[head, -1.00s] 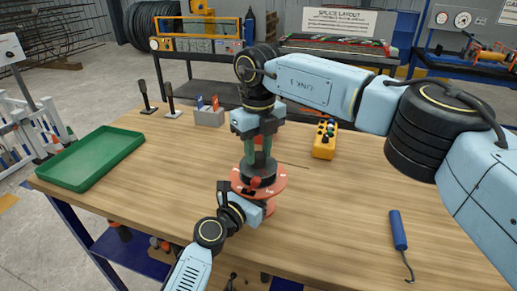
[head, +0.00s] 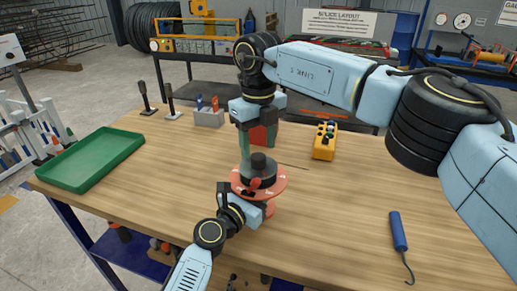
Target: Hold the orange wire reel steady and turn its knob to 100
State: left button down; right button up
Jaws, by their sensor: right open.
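The orange wire reel (head: 279,186) stands upright on the wooden table, near the middle of the view. Its black knob (head: 258,164) is on top, with a red ball-like part at its front. White marks show on the reel's upper flange, too small to read. My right gripper (head: 258,146) points down above the knob, its green-tipped fingers spread and empty, apart from the knob. My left gripper (head: 250,203) reaches in from the front left, against or beside the reel below the upper flange. Its fingertips are mostly hidden, so its grip cannot be told.
A green tray (head: 72,182) lies at the table's left. A yellow control box (head: 325,142) stands behind the reel to the right. A blue-handled hook (head: 398,231) lies front right. A grey holder (head: 208,118) stands at the back edge.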

aim_at(259, 156)
pick_arm(q)
jog(key=shift+f, duration=0.1)
pick_arm(e)
notch_tip(259, 156, up, 10)
jog(key=shift+f, duration=0.15)
pick_arm(q)
jog(key=c, duration=0.8)
grip_release()
jog(key=shift+c, duration=0.2)
